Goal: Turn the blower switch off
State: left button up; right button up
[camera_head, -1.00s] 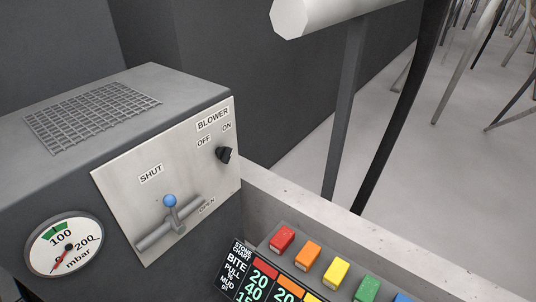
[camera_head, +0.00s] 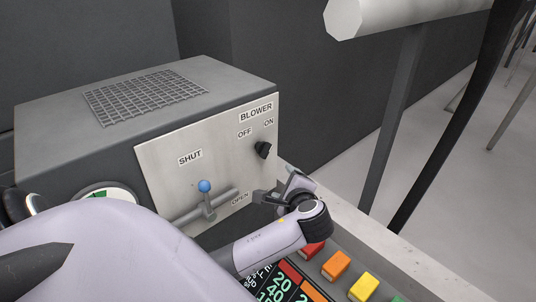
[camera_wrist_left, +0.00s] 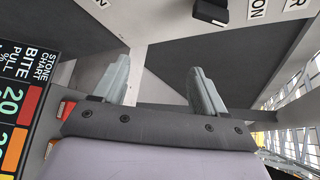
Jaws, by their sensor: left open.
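The blower switch (camera_head: 263,149) is a black knob on the pale metal panel (camera_head: 170,175), below the BLOWER, OFF and ON labels. It seems to lean toward ON, but its exact angle is hard to read. My left gripper (camera_head: 276,187) is open and empty, below the switch and apart from it, in front of the panel's lower right corner. In the left wrist view the two fingers of my left gripper (camera_wrist_left: 160,82) are spread, and the switch (camera_wrist_left: 210,12) shows at the top edge, beyond the right finger. My right gripper is not in view.
A blue-tipped lever (camera_head: 204,187) sits left of my gripper, between SHUT and OPEN labels. Coloured blocks (camera_head: 336,265) and a stone chart (camera_head: 283,285) lie below my wrist. A pressure gauge (camera_head: 108,191) is partly hidden by my arm. A stone ledge (camera_head: 365,235) runs at right.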

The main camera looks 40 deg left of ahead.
aim_at(268, 152)
pick_arm(q)
notch_tip(268, 152, up, 6)
jog(key=a+g+y, duration=0.2)
jog(key=a+y, duration=0.1)
jog(key=shift+n, duration=0.4)
jog(key=x, duration=0.6)
jog(key=shift+w+a+f, duration=0.15)
jog(key=shift+w+a, duration=0.05)
jog(key=shift+w, duration=0.1)
jog(key=shift+c, duration=0.3)
jog(key=shift+t, duration=0.3)
jog(key=c, duration=1)
